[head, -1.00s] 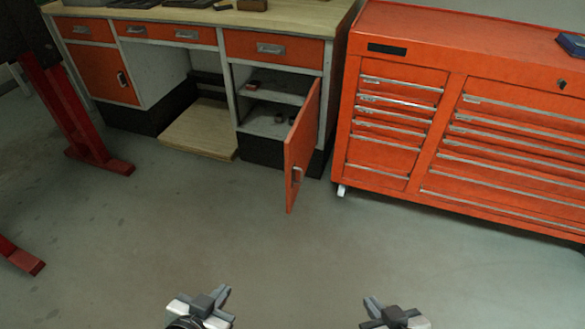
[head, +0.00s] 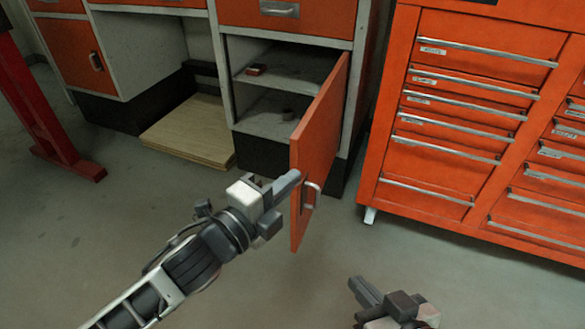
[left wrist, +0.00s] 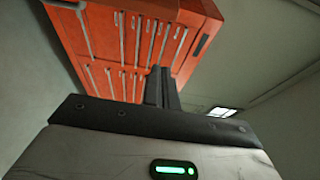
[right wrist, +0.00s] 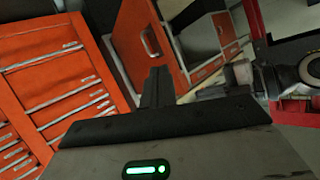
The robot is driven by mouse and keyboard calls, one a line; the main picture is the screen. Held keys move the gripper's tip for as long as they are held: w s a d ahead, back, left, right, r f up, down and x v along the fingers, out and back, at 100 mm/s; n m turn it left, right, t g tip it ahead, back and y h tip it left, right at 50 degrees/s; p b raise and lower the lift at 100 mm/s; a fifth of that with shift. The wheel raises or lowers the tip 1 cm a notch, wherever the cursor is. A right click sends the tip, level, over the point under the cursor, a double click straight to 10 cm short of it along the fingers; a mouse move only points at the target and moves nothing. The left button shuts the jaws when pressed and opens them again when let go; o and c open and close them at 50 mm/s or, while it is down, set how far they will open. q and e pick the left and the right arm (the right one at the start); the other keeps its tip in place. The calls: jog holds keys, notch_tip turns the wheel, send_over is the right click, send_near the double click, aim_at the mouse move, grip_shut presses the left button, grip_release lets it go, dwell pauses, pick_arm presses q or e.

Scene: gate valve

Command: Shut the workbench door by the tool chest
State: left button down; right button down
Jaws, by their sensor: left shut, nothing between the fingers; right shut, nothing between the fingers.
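The orange workbench door (head: 322,140) stands open, swung out from the cabinet with its free edge toward me. Its metal handle (head: 311,196) is on the visible outer face. The door also shows in the right wrist view (right wrist: 135,35). My left gripper (head: 290,184) is shut and empty, its tip at the door's free edge near handle height. I cannot tell whether it touches. My right gripper (head: 366,292) is shut and empty, low in front of the door and to its right. The red-orange tool chest (head: 440,170) stands to the right of the door; it fills much of the left wrist view (left wrist: 110,45).
The open cabinet (head: 262,118) has shelves with small items. A wooden board (head: 190,132) lies in the bay left of it. A red post with a foot (head: 50,130) stands at the far left. The floor (head: 110,230) in front is clear.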

aim_at(298, 151)
pick_arm(q)
jog(key=w+b, duration=0.1)
jog(key=w, duration=0.1)
jog(key=w+d, duration=0.1)
jog(key=w, duration=0.2)
jog(key=w+b, duration=0.1)
jog(key=w, duration=0.2)
jog(key=shift+w+d+b, duration=0.2)
jog(key=shift+d+b, duration=0.1)
jog(key=shift+b, duration=0.05)
jog(key=shift+a, duration=0.1)
pick_arm(e)
jog(key=shift+s+a+r+t+y, duration=0.1)
jog(key=shift+a+r+t+y, duration=0.2)
jog(key=shift+r, duration=0.1)
jog(key=shift+a+r+t+y, duration=0.15)
jog(key=shift+r+t+y, duration=0.15)
jog(key=shift+r, duration=0.1)
jog(key=shift+r, duration=0.25)
